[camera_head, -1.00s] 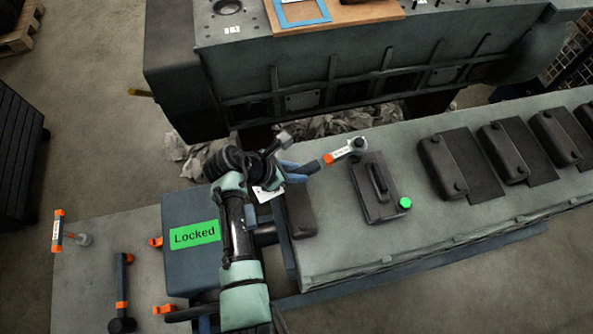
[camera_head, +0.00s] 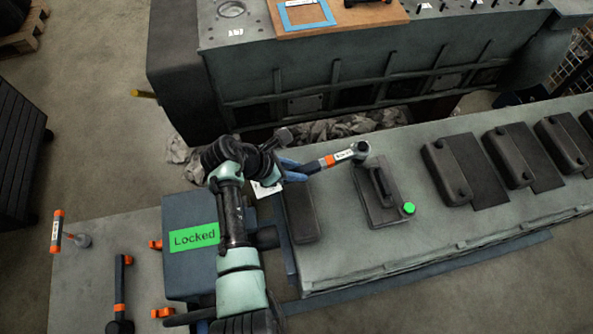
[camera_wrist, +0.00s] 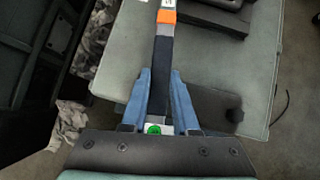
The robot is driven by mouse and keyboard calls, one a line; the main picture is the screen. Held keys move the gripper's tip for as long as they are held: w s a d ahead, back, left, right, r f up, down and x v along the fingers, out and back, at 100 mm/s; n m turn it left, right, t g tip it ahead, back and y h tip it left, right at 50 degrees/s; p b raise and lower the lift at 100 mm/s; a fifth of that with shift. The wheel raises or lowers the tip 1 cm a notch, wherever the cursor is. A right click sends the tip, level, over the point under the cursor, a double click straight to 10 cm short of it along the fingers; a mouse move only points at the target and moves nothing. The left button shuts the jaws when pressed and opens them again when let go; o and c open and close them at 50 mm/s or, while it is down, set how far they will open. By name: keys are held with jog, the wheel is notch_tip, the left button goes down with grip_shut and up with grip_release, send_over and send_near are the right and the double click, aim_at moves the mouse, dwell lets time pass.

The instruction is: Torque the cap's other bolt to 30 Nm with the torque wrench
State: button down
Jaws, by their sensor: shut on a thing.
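My gripper (camera_head: 298,170) is shut on the dark handle of the torque wrench (camera_head: 343,156). The wrench has an orange band, a white label and a round grey head. In the wrist view, the wrench (camera_wrist: 162,55) runs up the picture from between the blue fingers of my gripper (camera_wrist: 160,85); its head is out of frame there. In the head view the wrench head is over the far end of the dark cap (camera_head: 380,192), hiding the bolt there. I cannot tell whether it is seated. A green round marker (camera_head: 409,208) shows at the cap's near right corner.
Several similar dark caps on pads (camera_head: 447,170) line the grey bench to the right. A blue box marked "Locked" (camera_head: 194,236) stands at left. Another orange-banded tool (camera_head: 57,232) and a black tool (camera_head: 120,290) lie on the left table. The engine block (camera_head: 330,80) stands behind.

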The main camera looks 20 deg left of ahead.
jog(key=shift+w+a+r, duration=0.1)
jog(key=shift+w+a, duration=0.1)
jog(key=shift+a, duration=0.15)
jog(key=shift+w+a+b, duration=0.15)
jog(key=shift+w+b, duration=0.05)
jog(key=shift+b, duration=0.15)
jog(key=shift+w, duration=0.1)
jog(key=shift+w+a+m+b, duration=0.15)
jog(key=shift+a+m+b, duration=0.05)
jog(key=shift+m+b, duration=0.2)
jog(key=shift+w+a, duration=0.1)
jog(key=shift+w+a+h+b, duration=0.1)
jog(key=shift+w+h+b, duration=0.05)
jog(key=shift+h+b, duration=0.2)
jog(key=shift+w+m+g, duration=0.15)
jog(key=shift+m+g, duration=0.15)
jog(key=shift+w+a+r+b, duration=0.1)
jog(key=shift+w+a+b, duration=0.1)
jog(key=shift+b, duration=0.1)
